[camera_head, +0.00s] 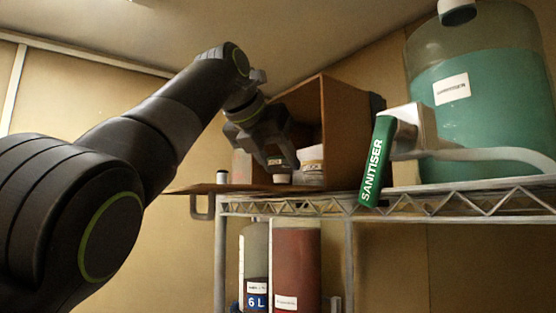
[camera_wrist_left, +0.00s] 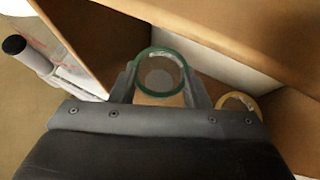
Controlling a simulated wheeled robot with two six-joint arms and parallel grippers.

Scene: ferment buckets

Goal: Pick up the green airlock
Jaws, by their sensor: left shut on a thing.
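The green airlock shows in the left wrist view as a round green-rimmed piece (camera_wrist_left: 160,76) with a grey disc in its middle. My left gripper (camera_head: 277,160) is shut on it, with one finger on each side. In the head view the gripper is at the mouth of an open wooden box (camera_head: 345,130) on the upper shelf, just above the shelf board. The airlock's green rim cannot be made out there. My right gripper is in neither view.
A pale tub (camera_head: 312,160) stands close right of the gripper; a yellow ring (camera_wrist_left: 240,104) shows there in the wrist view. A clear container (camera_head: 241,166) is to the left. A green SANITISER tag (camera_head: 376,160) and large green-filled vessel (camera_head: 490,110) stand right. Bottles (camera_head: 297,260) sit below.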

